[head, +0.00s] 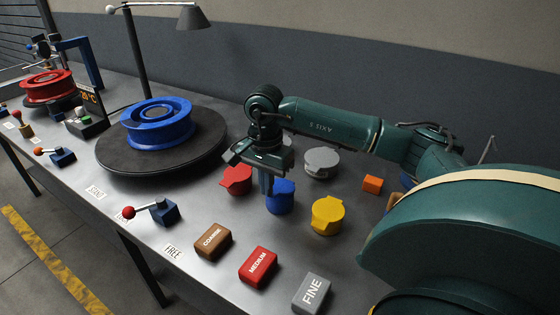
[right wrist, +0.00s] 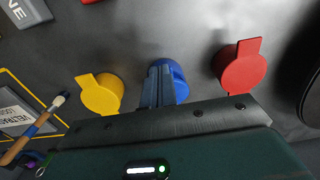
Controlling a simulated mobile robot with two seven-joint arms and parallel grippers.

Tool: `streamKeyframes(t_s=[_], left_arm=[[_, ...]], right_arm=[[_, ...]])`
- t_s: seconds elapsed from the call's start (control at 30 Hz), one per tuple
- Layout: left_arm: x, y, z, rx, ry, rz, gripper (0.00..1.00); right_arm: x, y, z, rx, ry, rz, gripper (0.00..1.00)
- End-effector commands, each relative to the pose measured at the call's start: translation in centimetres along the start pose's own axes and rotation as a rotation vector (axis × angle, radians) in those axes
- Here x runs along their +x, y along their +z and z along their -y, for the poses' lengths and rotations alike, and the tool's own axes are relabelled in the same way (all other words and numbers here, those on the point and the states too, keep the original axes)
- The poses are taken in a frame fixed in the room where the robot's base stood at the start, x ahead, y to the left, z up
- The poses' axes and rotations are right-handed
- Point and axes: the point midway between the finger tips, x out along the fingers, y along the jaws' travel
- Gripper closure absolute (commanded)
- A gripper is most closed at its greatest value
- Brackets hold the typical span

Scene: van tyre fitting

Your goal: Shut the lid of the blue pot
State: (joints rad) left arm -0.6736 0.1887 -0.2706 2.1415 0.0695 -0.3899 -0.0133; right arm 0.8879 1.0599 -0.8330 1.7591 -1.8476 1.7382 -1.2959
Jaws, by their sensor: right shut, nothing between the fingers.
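The blue pot (head: 283,200) stands on the grey bench between the red pot and the yellow pot. My right gripper (head: 267,188) is shut and empty, fingers pointing down at the pot's left side as seen in the head view. In the right wrist view the shut fingers (right wrist: 159,88) cover much of the blue pot (right wrist: 180,84). The pot's top looks covered, but the fingers hide part of it, so I cannot tell whether its lid is fully down or whether the fingertips touch it. My left gripper is not in view.
The red pot (head: 236,179), yellow pot (head: 327,216) and grey pot (head: 322,161) stand close around, lids down. An orange block (head: 372,184) lies to the right. Brown (head: 213,241), red (head: 258,265) and grey (head: 312,292) labelled blocks line the front. A blue wheel (head: 157,125) rests on a turntable.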

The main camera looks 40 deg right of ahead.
Motion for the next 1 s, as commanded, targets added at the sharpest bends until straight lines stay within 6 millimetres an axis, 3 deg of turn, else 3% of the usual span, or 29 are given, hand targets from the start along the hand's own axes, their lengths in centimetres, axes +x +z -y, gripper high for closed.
streamKeyframes(t_s=[0.1,0.4,1.0], left_arm=[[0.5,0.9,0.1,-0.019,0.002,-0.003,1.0],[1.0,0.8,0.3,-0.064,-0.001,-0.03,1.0],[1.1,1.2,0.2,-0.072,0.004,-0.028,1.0]], right_arm=[[1.3,0.2,0.0,0.0,0.0,0.0,1.0],[2.7,0.6,0.0,-0.001,-0.001,0.001,1.0],[3.3,0.9,0.0,-0.002,0.003,0.004,1.0]])
